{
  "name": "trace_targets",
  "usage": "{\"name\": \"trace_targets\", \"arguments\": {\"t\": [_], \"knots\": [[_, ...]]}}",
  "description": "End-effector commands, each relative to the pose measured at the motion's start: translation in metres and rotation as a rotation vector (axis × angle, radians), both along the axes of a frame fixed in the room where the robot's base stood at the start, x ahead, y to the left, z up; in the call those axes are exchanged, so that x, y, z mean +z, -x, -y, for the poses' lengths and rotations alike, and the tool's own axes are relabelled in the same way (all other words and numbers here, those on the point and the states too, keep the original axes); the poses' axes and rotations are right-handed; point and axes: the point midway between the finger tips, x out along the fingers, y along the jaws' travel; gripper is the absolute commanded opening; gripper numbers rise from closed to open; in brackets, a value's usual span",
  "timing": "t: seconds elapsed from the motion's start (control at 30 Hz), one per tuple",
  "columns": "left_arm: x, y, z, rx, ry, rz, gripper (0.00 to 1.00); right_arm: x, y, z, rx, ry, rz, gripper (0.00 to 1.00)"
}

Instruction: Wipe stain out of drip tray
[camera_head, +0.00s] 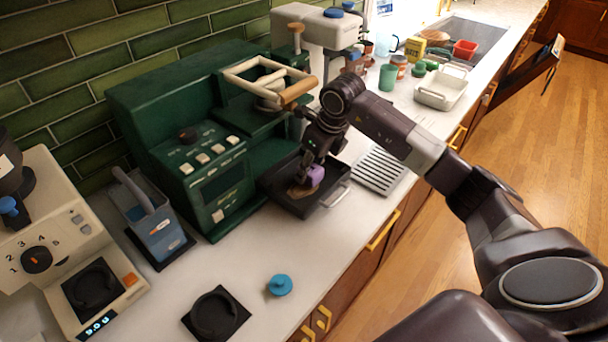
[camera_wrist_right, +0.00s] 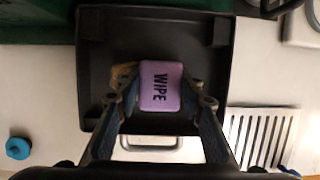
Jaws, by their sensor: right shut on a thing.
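The dark drip tray (camera_head: 329,203) sits at the foot of the green coffee machine (camera_head: 205,170), pulled out over the counter with its handle to the front. My right gripper (camera_head: 309,178) is down in the tray, shut on a purple sponge (camera_wrist_right: 160,86) marked WIPE. In the right wrist view the sponge is between the fingers, over the tray floor (camera_wrist_right: 205,50). A brown stain (camera_wrist_right: 122,76) shows on the tray floor just left of the sponge, partly hidden by a finger. Whether it continues under the sponge is hidden. My left gripper is not in view.
A slotted metal grate (camera_head: 379,170) lies on the counter right of the tray. A blue knob-like piece (camera_head: 279,285) and a black round-topped pad (camera_head: 216,314) lie in front. A grinder (camera_head: 70,250) stands at left. A white dish (camera_head: 440,92) and cups stand farther back.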

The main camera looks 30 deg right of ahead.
Motion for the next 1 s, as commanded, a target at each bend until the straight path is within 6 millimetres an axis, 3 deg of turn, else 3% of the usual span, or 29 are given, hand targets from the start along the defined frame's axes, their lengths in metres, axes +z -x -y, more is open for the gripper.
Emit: {"name": "trace_targets", "arguments": {"t": [0.67,1.0], "knots": [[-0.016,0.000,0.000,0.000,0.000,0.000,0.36,-0.004,-0.016,0.046,-0.002,0.000,0.000,0.05],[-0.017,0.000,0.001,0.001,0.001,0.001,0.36,-0.006,-0.016,0.047,0.000,0.001,0.000,0.05]]}}
